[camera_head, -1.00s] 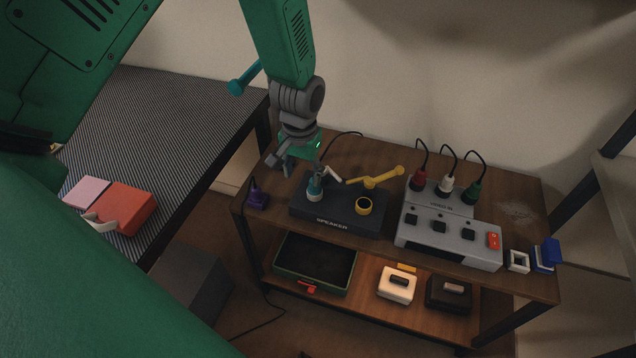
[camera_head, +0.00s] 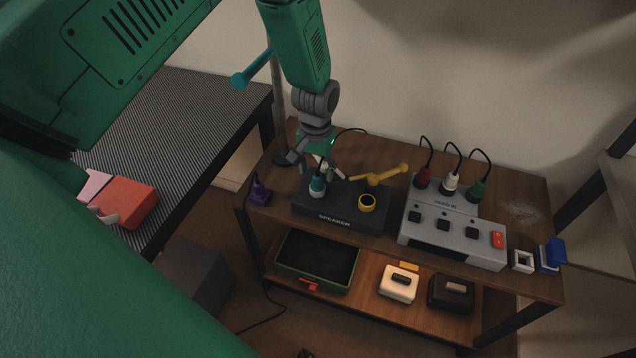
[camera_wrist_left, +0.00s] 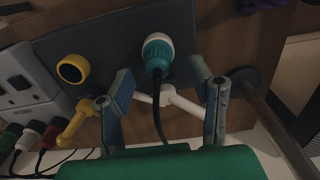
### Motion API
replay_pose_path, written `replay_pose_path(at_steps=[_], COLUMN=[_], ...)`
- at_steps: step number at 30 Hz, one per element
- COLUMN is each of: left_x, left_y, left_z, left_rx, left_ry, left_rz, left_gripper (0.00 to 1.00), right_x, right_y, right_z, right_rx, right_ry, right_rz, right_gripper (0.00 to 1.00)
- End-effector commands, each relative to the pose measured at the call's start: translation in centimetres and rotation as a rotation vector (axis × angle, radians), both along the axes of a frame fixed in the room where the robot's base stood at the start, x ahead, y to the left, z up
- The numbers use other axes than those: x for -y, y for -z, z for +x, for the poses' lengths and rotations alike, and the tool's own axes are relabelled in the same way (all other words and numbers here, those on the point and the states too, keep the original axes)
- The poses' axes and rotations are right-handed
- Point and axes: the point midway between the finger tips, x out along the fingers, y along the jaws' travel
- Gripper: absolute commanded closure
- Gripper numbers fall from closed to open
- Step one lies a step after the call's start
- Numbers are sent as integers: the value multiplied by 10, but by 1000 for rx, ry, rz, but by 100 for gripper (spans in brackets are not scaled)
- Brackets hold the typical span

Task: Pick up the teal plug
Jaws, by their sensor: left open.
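The teal plug (camera_head: 318,185) stands in the left part of the dark speaker box (camera_head: 341,215), with a white band and a black cable. In the left wrist view the teal plug (camera_wrist_left: 157,52) lies beyond the fingertips, between them sideways. My left gripper (camera_head: 318,166) is open just behind and above the plug, and its two fingers show apart in the left wrist view (camera_wrist_left: 166,82). A white lever (camera_wrist_left: 167,97) crosses between the fingers near the plug's cable. No contact with the plug shows.
A yellow ring socket (camera_head: 367,203) and yellow lever (camera_head: 385,175) are right of the plug. A grey mixer box (camera_head: 450,238) holds red, white and green plugs. A purple plug (camera_head: 259,192) stands at left. A pole (camera_head: 278,110) rises behind my left gripper.

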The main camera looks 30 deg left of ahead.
Motion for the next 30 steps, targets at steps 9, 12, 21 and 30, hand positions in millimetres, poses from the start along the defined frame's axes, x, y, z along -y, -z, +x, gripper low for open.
replay_pose_path(at_steps=[9,12,21,30], left_x=[2,2,2,2], left_y=[35,34,34,29], left_z=[2,2,2,3], left_rx=[-1,-1,-1,1], left_ry=[0,0,0,0], left_rz=[0,0,0,0], left_gripper=[52,52,100,100], right_x=[0,0,0,0], right_y=[3,3,3,2], right_z=[0,0,0,0], right_rx=[0,0,0,0], right_ry=[0,0,0,0], right_rz=[0,0,0,0], right_gripper=[60,60,60,60])
